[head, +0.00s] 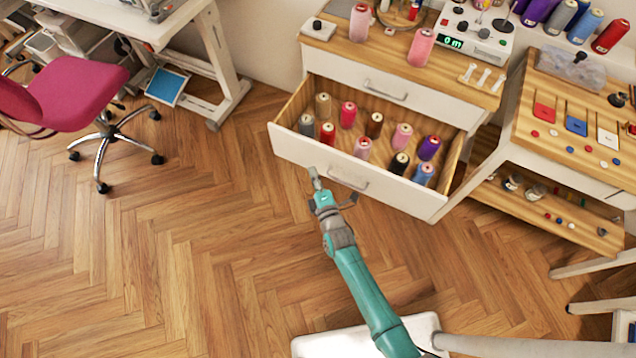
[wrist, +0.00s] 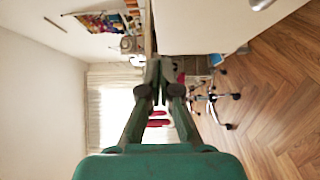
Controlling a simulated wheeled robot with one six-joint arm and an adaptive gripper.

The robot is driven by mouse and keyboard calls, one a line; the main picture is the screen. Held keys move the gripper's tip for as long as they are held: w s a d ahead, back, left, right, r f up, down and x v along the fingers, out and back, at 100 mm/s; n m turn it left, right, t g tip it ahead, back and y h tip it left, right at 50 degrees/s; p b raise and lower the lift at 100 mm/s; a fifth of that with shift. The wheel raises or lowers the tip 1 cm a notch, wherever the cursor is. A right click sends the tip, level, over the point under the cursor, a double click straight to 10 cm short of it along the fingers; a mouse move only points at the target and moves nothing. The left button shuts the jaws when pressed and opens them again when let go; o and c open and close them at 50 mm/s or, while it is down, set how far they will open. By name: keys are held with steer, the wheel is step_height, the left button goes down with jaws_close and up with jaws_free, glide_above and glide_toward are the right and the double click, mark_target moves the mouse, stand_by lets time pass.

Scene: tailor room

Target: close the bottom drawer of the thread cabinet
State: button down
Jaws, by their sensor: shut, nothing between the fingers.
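The thread cabinet (head: 405,84) stands at the top middle of the head view, with a wooden top and white drawer fronts. Its bottom drawer (head: 300,152) is pulled far out and holds several thread spools standing upright. The drawer's handle (head: 347,179) is on the middle of its front. My gripper (head: 314,172) is shut and empty, just in front of the drawer front and left of the handle. Whether it touches the front I cannot tell. In the wrist view my gripper (wrist: 158,66) has its fingertips together, with a white panel at the upper right.
The upper drawer (head: 385,90) is shut. A wooden table (head: 530,122) with notions stands close on the right. A pink chair (head: 75,85) and a white desk (head: 130,22) are at the upper left. The wooden floor (head: 170,240) is clear left of the drawer.

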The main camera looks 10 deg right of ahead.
mark_target(312, 145)
steer(key=shift+w+d, duration=0.3)
steer(key=shift+w, duration=0.85)
steer(key=shift+w+d, duration=0.25)
steer(key=shift+w, duration=0.9)
steer(key=shift+w+d, duration=0.3)
steer(key=shift+w, duration=0.85)
steer(key=shift+w, duration=0.1)
